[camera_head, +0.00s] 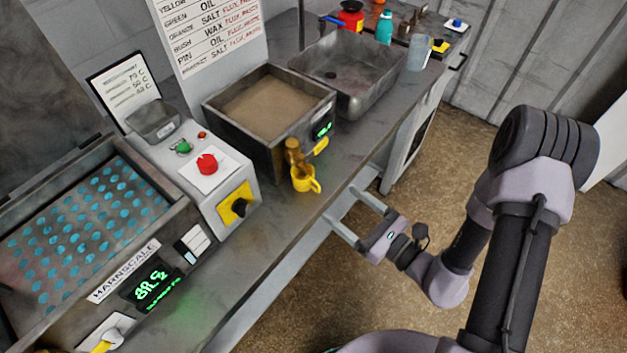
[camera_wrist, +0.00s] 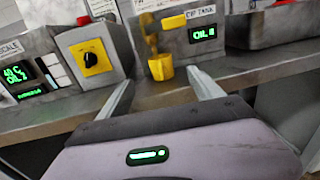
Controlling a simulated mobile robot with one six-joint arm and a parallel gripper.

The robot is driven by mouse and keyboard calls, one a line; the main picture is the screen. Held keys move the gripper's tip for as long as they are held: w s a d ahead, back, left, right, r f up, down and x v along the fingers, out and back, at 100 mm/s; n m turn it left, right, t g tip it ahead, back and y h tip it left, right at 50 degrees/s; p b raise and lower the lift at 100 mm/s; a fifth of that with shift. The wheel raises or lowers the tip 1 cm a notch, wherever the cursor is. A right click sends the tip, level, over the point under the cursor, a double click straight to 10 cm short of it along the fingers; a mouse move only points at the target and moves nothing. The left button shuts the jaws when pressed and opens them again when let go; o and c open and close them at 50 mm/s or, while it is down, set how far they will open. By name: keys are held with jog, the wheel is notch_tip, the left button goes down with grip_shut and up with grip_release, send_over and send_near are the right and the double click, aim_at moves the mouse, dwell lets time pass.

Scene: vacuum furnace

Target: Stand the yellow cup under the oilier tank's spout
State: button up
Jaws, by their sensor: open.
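The yellow cup (camera_head: 308,181) stands upright on the bench, directly below the brass spout (camera_head: 293,154) of the grey tank (camera_head: 291,143). Its handle points to the right in the head view. The wrist view shows the cup (camera_wrist: 161,68) with the spout (camera_wrist: 149,38) just above it, and the tank's green display (camera_wrist: 204,32) reads OIL. My gripper (camera_head: 339,204) is open and empty, apart from the cup, by the front edge of the bench. In the wrist view the cup shows beyond and between my open fingers (camera_wrist: 160,80).
A control box (camera_head: 210,170) with red and yellow switches stands left of the tank. A heated bath (camera_head: 90,225) with blue dots is farther left. The floor (camera_head: 420,190) before the bench is open.

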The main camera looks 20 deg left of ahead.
aim_at(317, 184)
jog(key=b+x, duration=0.1)
jog(key=x, duration=1.1)
